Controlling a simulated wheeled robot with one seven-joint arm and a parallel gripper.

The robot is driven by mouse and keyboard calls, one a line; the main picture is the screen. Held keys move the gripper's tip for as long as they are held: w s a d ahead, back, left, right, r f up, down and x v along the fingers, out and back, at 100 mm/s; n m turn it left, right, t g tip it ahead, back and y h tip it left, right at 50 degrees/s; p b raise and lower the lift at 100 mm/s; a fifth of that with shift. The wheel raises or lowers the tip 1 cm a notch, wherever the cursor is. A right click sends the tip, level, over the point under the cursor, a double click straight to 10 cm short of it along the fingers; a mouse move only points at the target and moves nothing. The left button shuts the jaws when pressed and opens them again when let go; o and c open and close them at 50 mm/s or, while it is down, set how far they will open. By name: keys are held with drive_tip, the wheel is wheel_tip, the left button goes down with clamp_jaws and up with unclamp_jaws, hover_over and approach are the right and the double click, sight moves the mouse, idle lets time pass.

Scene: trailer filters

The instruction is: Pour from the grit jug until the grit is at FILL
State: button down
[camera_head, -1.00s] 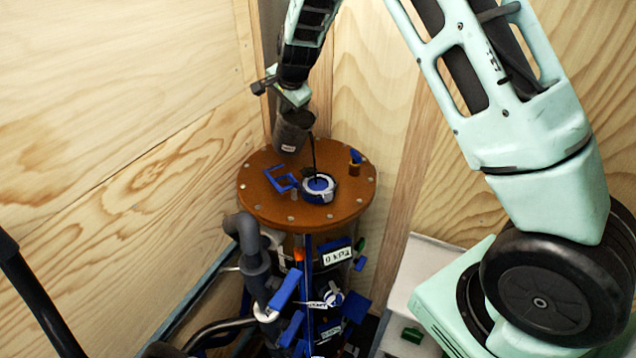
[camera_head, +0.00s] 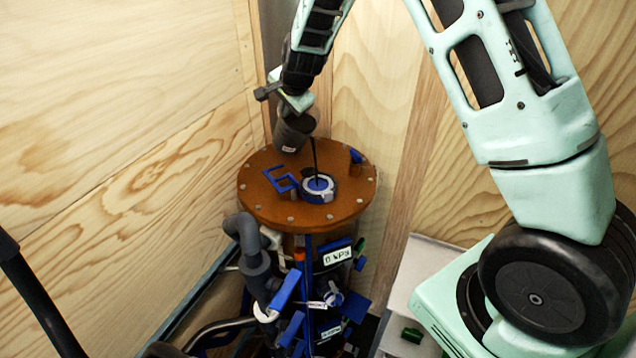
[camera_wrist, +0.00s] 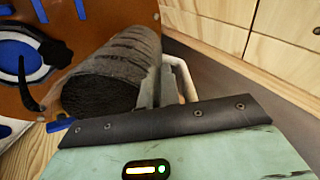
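The dark grey grit jug (camera_head: 291,133) is tilted above the round brown filter lid (camera_head: 262,205) in the head view. A thin dark stream of grit (camera_head: 314,153) falls from its lip to the blue-centred round port (camera_head: 319,186) in the lid. My gripper (camera_head: 290,99) is shut on the jug's handle side. In the wrist view the jug (camera_wrist: 120,62) lies nearly on its side with dark grit at its mouth, and the handle (camera_wrist: 182,80) is beside the gripper (camera_wrist: 160,92). The FILL mark cannot be made out, and the grit level inside the filter is hidden.
A blue bracket (camera_head: 279,179) lies on the lid beside the port. Grey pipes (camera_head: 254,255), blue valve handles (camera_head: 288,289) and a "0 kPa" label (camera_head: 338,256) are below the lid. Plywood walls (camera_head: 120,90) close in behind and left.

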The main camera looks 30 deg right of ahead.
drive_tip(key=shift+s+t+b, duration=0.6)
drive_tip(key=shift+t+b, duration=0.3)
drive_tip(key=shift+b, duration=2.45)
drive_tip(key=shift+s+f+t+b, duration=0.45)
drive_tip(key=shift+f+t+b, duration=0.3)
drive_tip(key=shift+b, duration=3.25)
drive_tip(key=shift+s+t+b, duration=0.3)
drive_tip(key=shift+t+b, duration=0.35)
drive_tip(key=shift+b, duration=1.7)
